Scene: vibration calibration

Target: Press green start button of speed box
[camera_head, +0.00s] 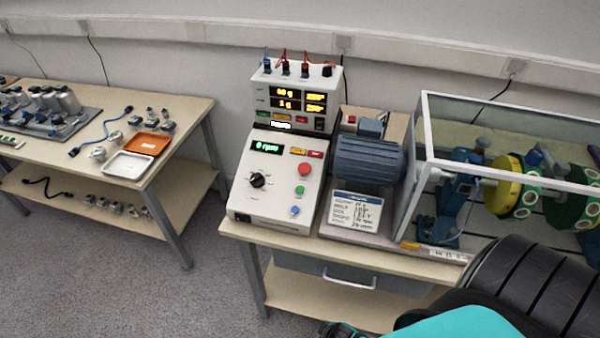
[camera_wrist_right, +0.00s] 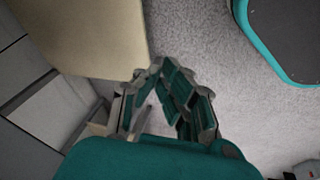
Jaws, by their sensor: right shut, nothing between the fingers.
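The speed box (camera_head: 277,178) is a white console with a sloped face on the table in the head view. Its green display reads 0 rpm. The green start button (camera_head: 299,191) sits on its right side, below a large red button (camera_head: 305,169) and above a blue one (camera_head: 295,210). A black knob (camera_head: 258,180) is to the left. My right gripper (camera_wrist_right: 158,68) is shut and empty in the wrist view, over the grey floor beside a table edge. It is apart from the button. My left gripper is out of view.
A display unit (camera_head: 297,98) stands behind the speed box. A blue motor (camera_head: 368,158), a label card (camera_head: 355,211) and a clear-walled rig (camera_head: 420,170) are to its right. A drawer handle (camera_head: 349,280) juts out below. Another table (camera_head: 188,125) stands left, across open carpet.

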